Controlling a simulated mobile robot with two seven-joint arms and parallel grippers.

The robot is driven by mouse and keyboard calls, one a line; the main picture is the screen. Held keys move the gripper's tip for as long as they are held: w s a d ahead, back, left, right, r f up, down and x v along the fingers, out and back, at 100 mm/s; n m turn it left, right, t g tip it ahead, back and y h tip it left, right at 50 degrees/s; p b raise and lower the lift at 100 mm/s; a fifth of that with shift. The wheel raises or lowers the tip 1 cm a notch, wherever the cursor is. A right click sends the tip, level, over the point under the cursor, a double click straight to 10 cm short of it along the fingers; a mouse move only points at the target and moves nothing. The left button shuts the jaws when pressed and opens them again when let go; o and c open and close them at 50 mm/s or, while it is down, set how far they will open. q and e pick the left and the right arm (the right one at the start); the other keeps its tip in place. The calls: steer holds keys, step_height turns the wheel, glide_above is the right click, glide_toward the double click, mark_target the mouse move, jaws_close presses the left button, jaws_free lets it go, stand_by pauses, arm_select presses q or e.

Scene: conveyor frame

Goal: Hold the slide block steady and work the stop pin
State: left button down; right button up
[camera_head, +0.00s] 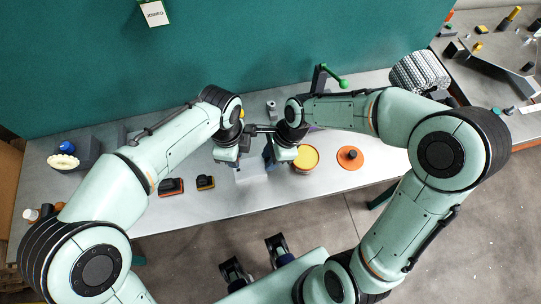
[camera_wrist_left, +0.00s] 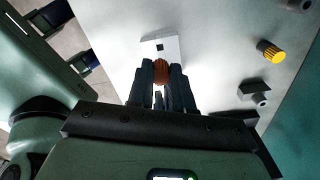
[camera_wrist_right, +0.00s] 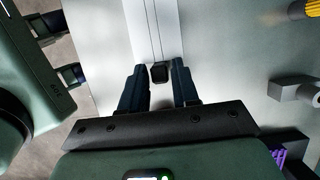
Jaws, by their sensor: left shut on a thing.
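A pale, narrow fixture (camera_head: 252,174) lies on the bench between my grippers. My left gripper (camera_wrist_left: 161,72) is shut on a rounded orange-brown piece (camera_wrist_left: 161,69), with a pale plate (camera_wrist_left: 170,45) bearing a small dark square just beyond. My right gripper (camera_wrist_right: 158,80) is open, its fingers apart on either side of a small black block (camera_wrist_right: 158,72) at the end of a pale grooved rail (camera_wrist_right: 160,25). Gaps show beside the block. I cannot tell for certain which piece is the slide block and which the stop pin; the arms hide much of the fixture in the head view.
A yellow round container (camera_head: 305,158) and an orange disc (camera_head: 350,157) stand right of the fixture. A green-handled lever (camera_head: 333,78) rises behind. Dark boxes (camera_head: 171,187) lie near the front edge to the left. A grey block (camera_wrist_right: 296,93) is beside my right gripper.

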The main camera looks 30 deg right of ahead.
steer(key=shift+o, duration=0.9)
steer(key=v, duration=1.2)
